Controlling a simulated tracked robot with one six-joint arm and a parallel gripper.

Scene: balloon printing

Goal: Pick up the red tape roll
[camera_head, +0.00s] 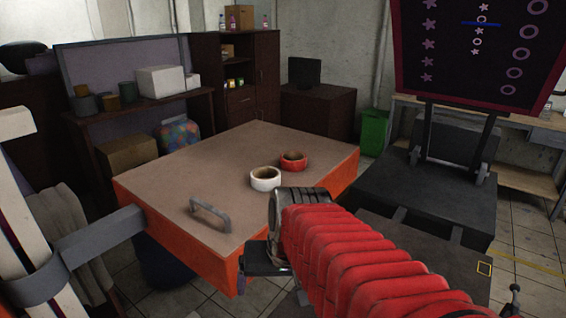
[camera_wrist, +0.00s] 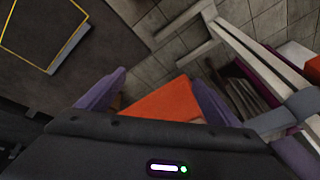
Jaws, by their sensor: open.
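The red tape roll (camera_head: 294,165) lies flat on the brown top of an orange-sided table (camera_head: 190,170), near its right side. A white tape roll (camera_head: 265,184) lies just in front of it and to its left. My red-sleeved arm reaches toward the table's front right edge in the head view. My gripper (camera_wrist: 158,85) shows in the wrist view as two purple fingers spread apart with nothing between them. Beyond them are floor tiles and an orange side of the table. Neither tape roll shows clearly in the wrist view.
A grey handle (camera_head: 209,213) stands on the table's front left part. A black printing machine (camera_head: 420,185) with a dark screen (camera_head: 475,50) stands at the right. Shelves with boxes line the back. A white frame stands at the left. Most of the tabletop is bare.

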